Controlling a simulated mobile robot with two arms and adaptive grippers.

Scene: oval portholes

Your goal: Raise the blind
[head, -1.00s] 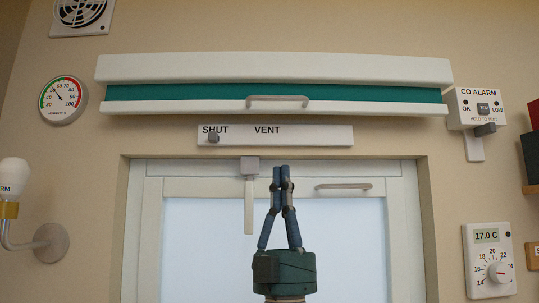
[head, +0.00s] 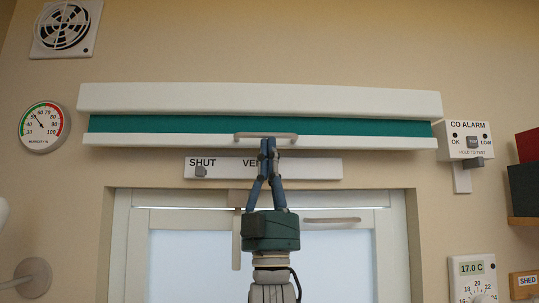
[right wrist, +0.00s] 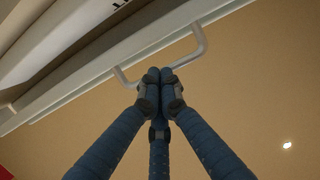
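The blind is a white head box (head: 260,100) with a narrow teal strip of fabric (head: 180,124) below it and a white bottom bar (head: 360,142). A beige handle (head: 286,135) sits on the bar. My right gripper (head: 268,145) points up with its fingers together, its tips at the handle's middle in the head view. My left gripper is out of view.
Below the blind are a SHUT/VENT slider plate (head: 315,168) and a window frame (head: 390,250) with its own handle (head: 332,221). A CO alarm (head: 467,140) is close to the blind's right end. A humidity dial (head: 42,127) is at left, a thermostat (head: 472,280) at lower right.

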